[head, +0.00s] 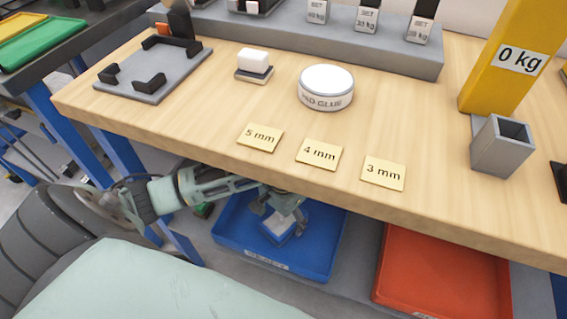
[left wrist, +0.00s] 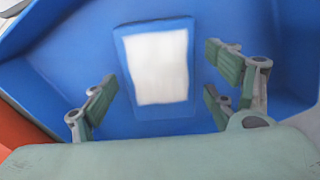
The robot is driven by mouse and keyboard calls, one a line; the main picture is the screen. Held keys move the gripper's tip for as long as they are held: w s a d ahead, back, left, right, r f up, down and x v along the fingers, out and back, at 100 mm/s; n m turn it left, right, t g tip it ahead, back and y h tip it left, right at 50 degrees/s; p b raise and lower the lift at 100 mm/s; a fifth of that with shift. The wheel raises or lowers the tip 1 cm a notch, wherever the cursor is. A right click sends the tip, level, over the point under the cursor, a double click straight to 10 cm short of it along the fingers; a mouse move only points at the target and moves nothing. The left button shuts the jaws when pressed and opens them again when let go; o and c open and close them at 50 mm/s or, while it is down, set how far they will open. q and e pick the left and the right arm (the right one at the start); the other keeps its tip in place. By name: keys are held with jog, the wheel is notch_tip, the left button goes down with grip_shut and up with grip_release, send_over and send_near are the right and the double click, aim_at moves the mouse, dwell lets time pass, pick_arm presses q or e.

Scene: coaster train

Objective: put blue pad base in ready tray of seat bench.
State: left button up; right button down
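The blue pad base (head: 277,232) has a white top and sits inside the blue tray labelled READY (head: 314,267), under the bench. In the left wrist view the blue pad base (left wrist: 157,65) lies on the tray floor (left wrist: 75,60), with a blue rim around its white face. My left gripper (head: 285,214) reaches under the bench top, over the tray. In the left wrist view its fingers (left wrist: 160,88) are spread wide on both sides of the pad base, with visible gaps and no contact. My right gripper is not in view.
The wooden bench top (head: 210,110) overhangs the tray and my left arm. A red tray (head: 440,272) is right of the blue one. On the bench are a glue tin (head: 326,88), a white block on a pad (head: 253,63), thickness cards (head: 319,153) and a grey fixture (head: 152,75).

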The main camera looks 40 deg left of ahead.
aim_at(283, 218)
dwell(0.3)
pick_arm(q)
jog(key=shift+w+r+p, duration=0.1)
jog(key=shift+r+p, duration=0.3)
jog(key=shift+r, duration=0.4)
notch_tip(283, 218, up, 5)
jog(key=shift+r+p, duration=0.2)
jog(key=shift+p, duration=0.3)
jog(key=shift+r, duration=0.4)
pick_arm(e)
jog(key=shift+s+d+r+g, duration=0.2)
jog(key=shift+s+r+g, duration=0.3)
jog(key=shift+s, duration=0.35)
